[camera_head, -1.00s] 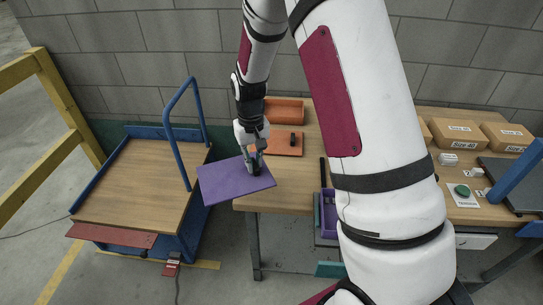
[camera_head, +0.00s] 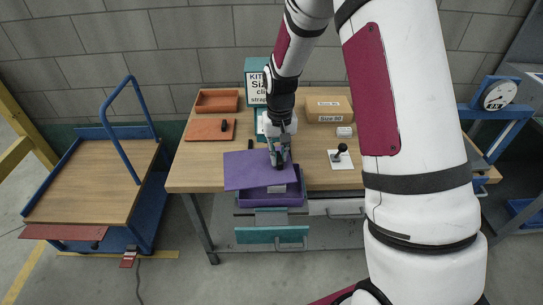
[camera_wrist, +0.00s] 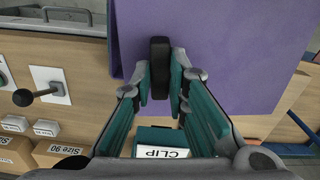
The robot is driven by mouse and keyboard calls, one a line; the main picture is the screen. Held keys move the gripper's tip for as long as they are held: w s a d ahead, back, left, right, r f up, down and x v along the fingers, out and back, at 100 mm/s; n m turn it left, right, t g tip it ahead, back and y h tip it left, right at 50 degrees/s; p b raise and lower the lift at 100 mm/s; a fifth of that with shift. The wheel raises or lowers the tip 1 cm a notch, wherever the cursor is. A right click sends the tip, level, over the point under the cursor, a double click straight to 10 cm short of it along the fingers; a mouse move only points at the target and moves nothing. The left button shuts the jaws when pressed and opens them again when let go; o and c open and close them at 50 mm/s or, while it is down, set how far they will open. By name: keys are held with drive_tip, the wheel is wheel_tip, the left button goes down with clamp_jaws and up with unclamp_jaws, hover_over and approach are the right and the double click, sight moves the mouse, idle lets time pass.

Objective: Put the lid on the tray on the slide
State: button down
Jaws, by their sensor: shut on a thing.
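The purple lid (camera_head: 246,172) is a flat plate with a black handle (camera_wrist: 160,64). My gripper (camera_head: 279,157) is shut on that handle, its teal fingers on both sides in the wrist view (camera_wrist: 161,78). The purple tray (camera_head: 271,200) is at the table's front edge, below the lid. The lid is turned relative to the tray and reaches past its left side, hiding part of the tray's opening. I cannot tell whether they touch. The slide under the tray is mostly hidden.
An orange tray (camera_head: 217,107) and an orange lid (camera_head: 203,130) lie at the table's back left. A teal kit sign (camera_head: 257,67), cardboard boxes (camera_head: 328,118) and a black-knobbed lever (camera_head: 340,153) stand behind and to the right. A blue-framed trolley (camera_head: 90,185) stands left. A teal drawer front (camera_head: 262,236) is below.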

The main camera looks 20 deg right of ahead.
sight(291, 164)
drive_tip(key=d, duration=0.1)
drive_tip(key=s+d, duration=0.1)
drive_tip(key=d+m, duration=0.1)
drive_tip(key=shift+s+r+p, duration=0.15)
drive_tip(key=shift+r+p, duration=0.2)
drive_tip(key=shift+r, duration=0.05)
drive_tip(key=shift+s+d+f+m, duration=0.1)
drive_tip(key=shift+d+f+m, duration=0.05)
drive_tip(key=shift+d+m, duration=0.15)
drive_tip(key=shift+f+b, duration=1.15)
drive_tip(key=shift+f, duration=2.35)
drive_tip(key=c, duration=1.5)
unclamp_jaws()
wheel_tip(291, 164, up, 12)
